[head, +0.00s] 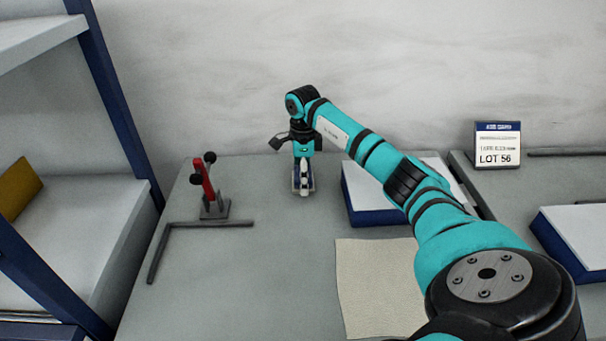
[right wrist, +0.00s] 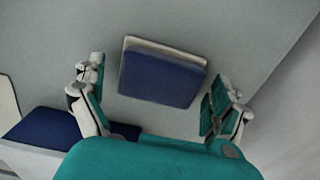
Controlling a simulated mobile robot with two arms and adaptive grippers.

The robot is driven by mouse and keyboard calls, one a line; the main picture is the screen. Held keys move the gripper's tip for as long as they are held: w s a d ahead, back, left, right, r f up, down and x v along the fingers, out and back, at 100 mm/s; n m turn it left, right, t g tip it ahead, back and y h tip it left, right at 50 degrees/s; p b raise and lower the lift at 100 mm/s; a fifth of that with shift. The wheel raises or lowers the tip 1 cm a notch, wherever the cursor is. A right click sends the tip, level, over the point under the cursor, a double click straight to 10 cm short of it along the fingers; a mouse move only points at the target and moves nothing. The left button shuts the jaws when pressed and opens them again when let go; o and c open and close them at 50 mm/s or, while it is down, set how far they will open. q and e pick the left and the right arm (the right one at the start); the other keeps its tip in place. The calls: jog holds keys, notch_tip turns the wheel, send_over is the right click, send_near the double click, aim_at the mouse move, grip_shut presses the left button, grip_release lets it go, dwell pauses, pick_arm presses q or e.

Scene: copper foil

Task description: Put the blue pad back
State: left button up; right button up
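The blue pad (right wrist: 160,80) has a blue face with a pale layer along its far edge. In the right wrist view it lies between the two spread fingers of my right gripper (right wrist: 157,98). A clear gap shows on the left finger's side; the right finger is close, and I cannot tell whether it touches. In the head view my right gripper (head: 303,186) points down over the back middle of the grey bench, and it largely hides the small blue and white piece under it. My left gripper is not in view.
A blue block with a white top (head: 362,205) stands right of the gripper, partly behind my arm. A cream sheet (head: 375,290) lies in front. A LOT 56 sign (head: 497,146) stands back right.

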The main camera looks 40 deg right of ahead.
notch_tip(320, 180, up, 12)
jog(key=b, duration=0.1)
dwell(0.6)
